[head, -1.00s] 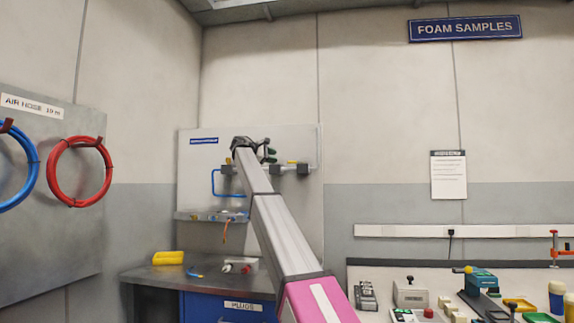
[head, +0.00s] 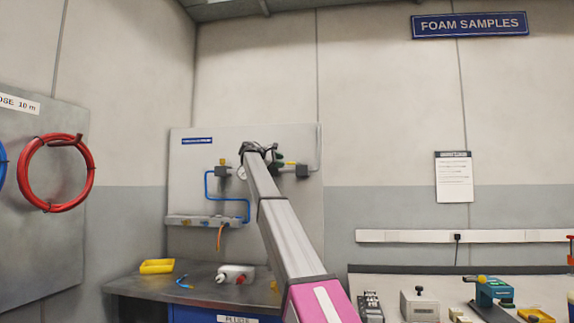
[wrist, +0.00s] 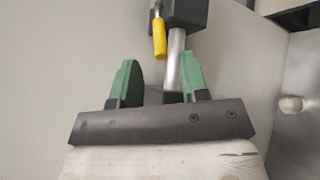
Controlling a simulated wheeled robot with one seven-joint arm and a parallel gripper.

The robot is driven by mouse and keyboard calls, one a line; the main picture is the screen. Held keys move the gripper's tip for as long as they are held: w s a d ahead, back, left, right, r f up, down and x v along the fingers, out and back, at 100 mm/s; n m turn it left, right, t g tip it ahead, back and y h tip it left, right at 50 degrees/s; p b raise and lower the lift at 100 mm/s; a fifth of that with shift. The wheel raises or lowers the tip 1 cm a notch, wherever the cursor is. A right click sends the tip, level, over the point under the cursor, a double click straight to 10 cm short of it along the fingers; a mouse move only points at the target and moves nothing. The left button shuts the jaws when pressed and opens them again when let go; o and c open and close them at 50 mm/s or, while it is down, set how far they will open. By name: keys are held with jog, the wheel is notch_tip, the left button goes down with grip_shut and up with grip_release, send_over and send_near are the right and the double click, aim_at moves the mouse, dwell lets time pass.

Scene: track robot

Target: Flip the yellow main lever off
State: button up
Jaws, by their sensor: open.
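The yellow lever (wrist: 160,36) shows in the wrist view as a yellow handle on a dark valve block (wrist: 186,12), beside a silver pipe (wrist: 176,62). My gripper (wrist: 160,78) is open and empty, with its two green fingers apart. The lever lies beyond the fingertips in the picture, between their lines, and I see no contact. In the head view a bit of yellow (head: 290,163), likely the lever, shows just right of my gripper (head: 268,158) on the wall panel (head: 190,180). The gripper and arm hide part of the piping there.
A red hose coil (head: 53,208) hangs at left.

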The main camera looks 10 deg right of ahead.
aim_at(295, 163)
jog(key=x, duration=0.4)
jog(key=shift+w+d+f, duration=0.1)
jog(key=shift+d, duration=0.1)
grip_shut()
